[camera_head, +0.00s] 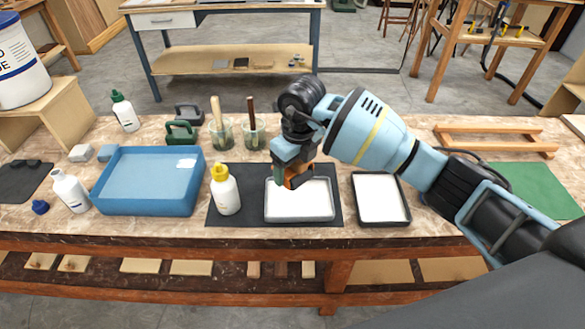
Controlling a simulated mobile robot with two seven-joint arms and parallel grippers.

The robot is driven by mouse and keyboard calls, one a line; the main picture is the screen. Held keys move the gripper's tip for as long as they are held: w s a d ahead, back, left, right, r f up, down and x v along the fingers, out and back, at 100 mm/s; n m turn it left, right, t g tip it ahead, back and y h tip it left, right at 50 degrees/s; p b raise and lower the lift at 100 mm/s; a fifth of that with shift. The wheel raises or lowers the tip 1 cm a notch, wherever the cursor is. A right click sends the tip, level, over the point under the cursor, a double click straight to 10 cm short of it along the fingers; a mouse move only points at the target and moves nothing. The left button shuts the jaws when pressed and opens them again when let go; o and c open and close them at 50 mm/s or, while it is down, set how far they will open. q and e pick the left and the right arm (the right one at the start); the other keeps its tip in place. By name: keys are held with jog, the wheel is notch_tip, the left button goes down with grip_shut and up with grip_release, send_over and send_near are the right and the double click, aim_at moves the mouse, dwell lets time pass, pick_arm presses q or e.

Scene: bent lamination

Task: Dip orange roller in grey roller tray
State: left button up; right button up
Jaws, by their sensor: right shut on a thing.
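My right gripper (290,168) comes in from the right and points down over the grey roller tray (312,213), which holds white liquid. The gripper is shut on the orange roller (299,181), of which only a small orange part shows below the jaws. The roller is over the back part of the tray; I cannot tell whether it touches the liquid. The gripper hides most of the roller and part of the tray's back edge. The tray sits on a black mat (251,176). My left gripper is not in view.
A second dark tray (407,214) with white content stands to the right. A yellow-capped bottle (226,193) stands close on the left, with a blue tub (148,204) beyond it. Jars with brushes (222,136) stand behind. A wooden frame (495,149) and green mat (530,188) lie right.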

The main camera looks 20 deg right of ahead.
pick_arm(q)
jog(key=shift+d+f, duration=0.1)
pick_arm(e)
jog(key=shift+f, duration=0.1)
jog(key=shift+f, duration=0.15)
jog(key=shift+f+b, duration=1.1)
jog(key=shift+f, duration=0.9)
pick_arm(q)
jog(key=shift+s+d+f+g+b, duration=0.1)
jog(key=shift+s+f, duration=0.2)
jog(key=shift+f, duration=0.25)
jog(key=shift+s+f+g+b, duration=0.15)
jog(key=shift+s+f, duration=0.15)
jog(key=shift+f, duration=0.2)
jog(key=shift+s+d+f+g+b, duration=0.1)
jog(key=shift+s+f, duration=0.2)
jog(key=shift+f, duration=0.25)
pick_arm(e)
jog(key=shift+f, duration=1.2)
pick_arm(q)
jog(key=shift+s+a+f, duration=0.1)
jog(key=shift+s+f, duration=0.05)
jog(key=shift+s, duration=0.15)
pick_arm(e)
jog(key=shift+r, duration=0.1)
